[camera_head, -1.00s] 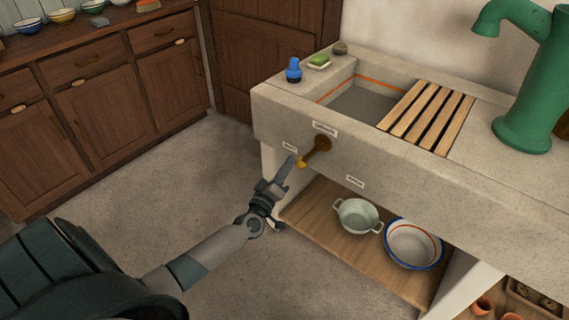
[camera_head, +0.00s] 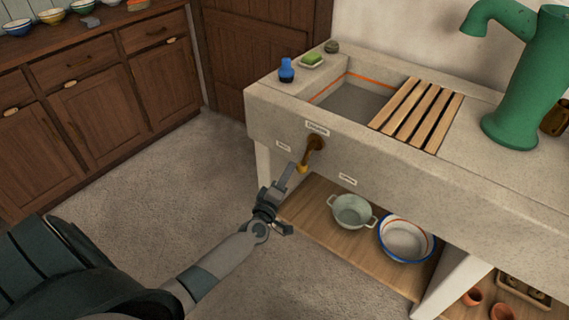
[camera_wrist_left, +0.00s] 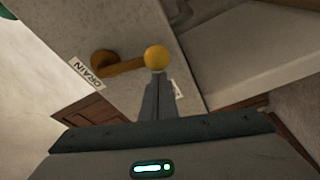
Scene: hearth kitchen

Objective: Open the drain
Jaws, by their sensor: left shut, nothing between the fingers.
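The drain lever (camera_head: 312,153) is a brass handle on the front face of the stone sink (camera_head: 262,118), under a DRAIN label (camera_head: 317,128). It slants down and left from its pivot and ends in a yellow knob (camera_head: 302,168). In the left wrist view the lever (camera_wrist_left: 125,67) and its round knob (camera_wrist_left: 156,58) show clearly. My left gripper (camera_head: 289,168) is shut and empty, its fingertips at the left of the knob. In the wrist view the fingertips (camera_wrist_left: 156,76) overlap the knob's near edge; they seem to touch it. My right gripper is not in view.
Small labels sit left of the lever (camera_head: 284,146) and lower right of it (camera_head: 347,179); their text is unreadable. A pale green colander (camera_head: 350,212) and a white basin (camera_head: 406,240) stand on the shelf below. Floor left of the sink is clear.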

